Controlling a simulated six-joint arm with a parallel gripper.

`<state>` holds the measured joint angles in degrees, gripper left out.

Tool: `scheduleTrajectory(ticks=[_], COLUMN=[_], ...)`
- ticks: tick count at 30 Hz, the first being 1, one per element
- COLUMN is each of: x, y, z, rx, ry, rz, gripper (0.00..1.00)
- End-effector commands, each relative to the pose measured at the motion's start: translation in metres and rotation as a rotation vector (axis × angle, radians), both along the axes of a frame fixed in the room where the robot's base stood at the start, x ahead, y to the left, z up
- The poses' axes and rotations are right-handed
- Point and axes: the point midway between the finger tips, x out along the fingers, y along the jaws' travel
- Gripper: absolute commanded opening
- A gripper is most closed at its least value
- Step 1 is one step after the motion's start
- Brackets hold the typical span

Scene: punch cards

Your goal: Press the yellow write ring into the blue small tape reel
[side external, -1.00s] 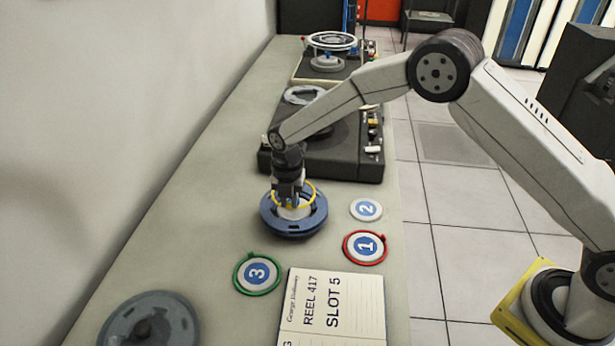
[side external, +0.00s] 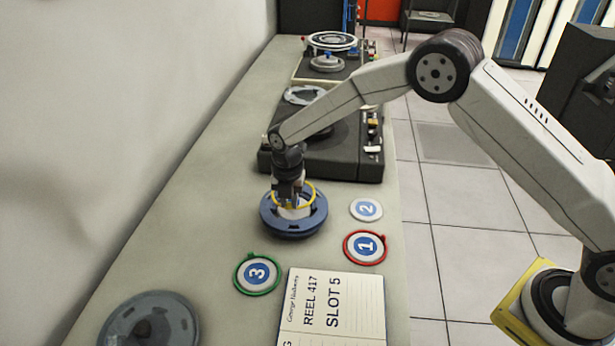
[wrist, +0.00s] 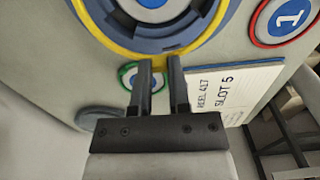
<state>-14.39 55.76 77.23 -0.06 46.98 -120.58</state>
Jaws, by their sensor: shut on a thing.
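The yellow write ring (wrist: 107,43) is held at its edge by my gripper (wrist: 160,62), whose two fingers are shut on it. In the side view the ring (side external: 314,193) sits around or just over the pale hub of the blue small tape reel (side external: 318,219). The ring looks slightly tilted there. The reel lies flat on the counter and also shows behind the ring in the wrist view (wrist: 208,12). My gripper (side external: 290,203) points down over the reel and hides part of the ring. I cannot tell whether the ring touches the reel.
A white disc marked 2 (side external: 366,210), a red-ringed disc marked 1 (side external: 365,247) and a green-ringed disc marked 3 (side external: 257,273) lie nearby. An open notebook (side external: 333,308) and a grey reel (side external: 150,322) are in front. A dark tape deck (side external: 340,160) stands behind.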

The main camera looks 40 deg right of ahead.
Motion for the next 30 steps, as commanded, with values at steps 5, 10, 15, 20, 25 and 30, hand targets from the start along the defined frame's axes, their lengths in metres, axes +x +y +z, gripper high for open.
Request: scheduleTrajectory(ticks=[5, 10, 15, 20, 25, 30], x=[0.0, 0.0, 0.0, 0.0, 0.0, 0.0], y=[0.0, 0.0, 0.0, 0.0, 0.0, 0.0], z=[-0.003, -0.006, -0.009, -0.012, -0.015, -0.018], rx=[0.0, 0.001, 0.0, 0.0, -0.001, 0.0], ry=[0.0, -0.001, 0.0, 0.0, 0.001, 0.0], rz=[0.0, 0.0, 0.0, 0.0, 0.0, 0.0], gripper=[0.0, 0.0, 0.0, 0.0, 0.0, 0.0])
